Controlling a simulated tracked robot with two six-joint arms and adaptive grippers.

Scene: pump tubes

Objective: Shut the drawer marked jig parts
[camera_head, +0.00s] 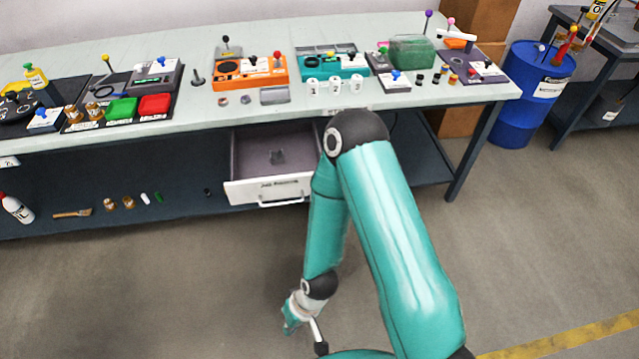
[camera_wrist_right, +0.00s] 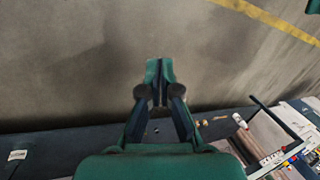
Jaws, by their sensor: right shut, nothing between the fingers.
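The jig parts drawer (camera_head: 262,188) is pulled out from under the bench in the head view. Its white front has a dark-lettered label (camera_head: 280,184) and a bar handle (camera_head: 281,203). The grey inside shows one small dark object. My right gripper (camera_head: 289,328) hangs low over the floor, in front of the drawer and well apart from it. In the right wrist view my right gripper (camera_wrist_right: 160,70) has its fingers together with nothing between them. My right arm covers the area just right of the drawer. My left gripper is not in view.
The workbench (camera_head: 330,115) carries several kits and small parts on top. Its lower shelf (camera_head: 60,215) holds a white bottle (camera_head: 16,208), a brush (camera_head: 72,213) and small parts. A blue barrel (camera_head: 530,95) stands at the right. The floor before the drawer is free apart from my arm.

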